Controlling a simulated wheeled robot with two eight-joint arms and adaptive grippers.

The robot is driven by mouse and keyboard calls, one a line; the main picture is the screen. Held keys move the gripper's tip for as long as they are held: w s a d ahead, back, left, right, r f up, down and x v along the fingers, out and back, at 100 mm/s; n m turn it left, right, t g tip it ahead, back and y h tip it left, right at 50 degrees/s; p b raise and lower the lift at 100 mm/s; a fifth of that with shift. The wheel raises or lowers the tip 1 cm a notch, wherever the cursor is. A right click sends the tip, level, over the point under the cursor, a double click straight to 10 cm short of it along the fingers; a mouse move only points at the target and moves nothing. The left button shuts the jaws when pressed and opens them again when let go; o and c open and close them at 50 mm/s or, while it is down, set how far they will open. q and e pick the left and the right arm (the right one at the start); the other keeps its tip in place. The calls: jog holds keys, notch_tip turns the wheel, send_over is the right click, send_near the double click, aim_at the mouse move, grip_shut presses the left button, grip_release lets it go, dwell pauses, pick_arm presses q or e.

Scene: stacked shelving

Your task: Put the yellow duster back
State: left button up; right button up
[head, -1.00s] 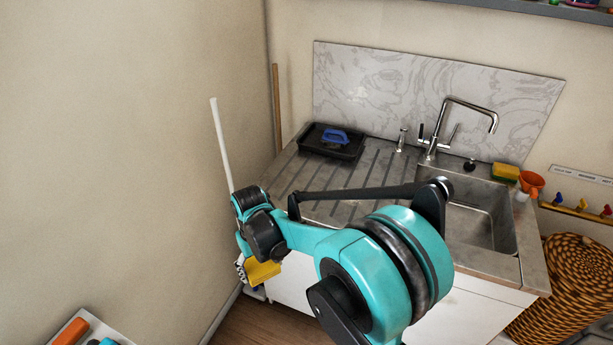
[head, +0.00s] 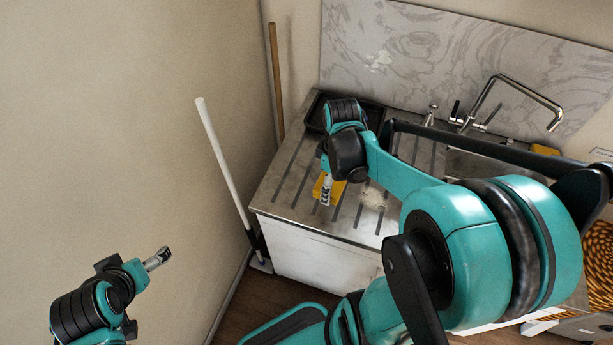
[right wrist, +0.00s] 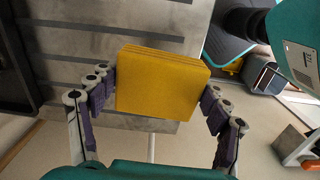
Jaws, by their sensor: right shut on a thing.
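The yellow duster (head: 337,191) is a folded yellow block. It also fills the middle of the right wrist view (right wrist: 162,82). My right gripper (head: 326,188) is shut on it, with a purple-padded finger at each side in the right wrist view (right wrist: 158,98). The duster is over the front part of the ribbed metal drainboard (head: 287,170); I cannot tell whether it touches the surface. My left gripper (head: 158,259) is at the lower left, away from the counter and seen from the side; its jaw opening is unclear.
A black tray (head: 314,113) stands at the back of the drainboard, partly behind my right wrist. The faucet (head: 508,92) and sink are to the right. A white pole (head: 224,160) leans left of the counter, and a wooden pole (head: 276,80) stands behind it. A pale patch (head: 373,197) marks the drainboard.

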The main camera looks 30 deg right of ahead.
jog(key=shift+s+d+r+n, duration=0.3)
jog(key=shift+s+d, duration=0.05)
jog(key=shift+s, duration=0.15)
jog(key=shift+f, duration=0.15)
jog(key=b, duration=0.4)
send_over(308, 187)
notch_tip(308, 187, down, 7)
jog(key=shift+r, duration=0.2)
jog(key=shift+w+f, duration=0.1)
jog(key=shift+f, duration=0.1)
notch_tip(308, 187, down, 3)
jog(key=shift+f+b, duration=0.2)
jog(key=shift+b, duration=0.5)
jog(key=shift+f, duration=0.2)
jog(key=shift+r, duration=0.1)
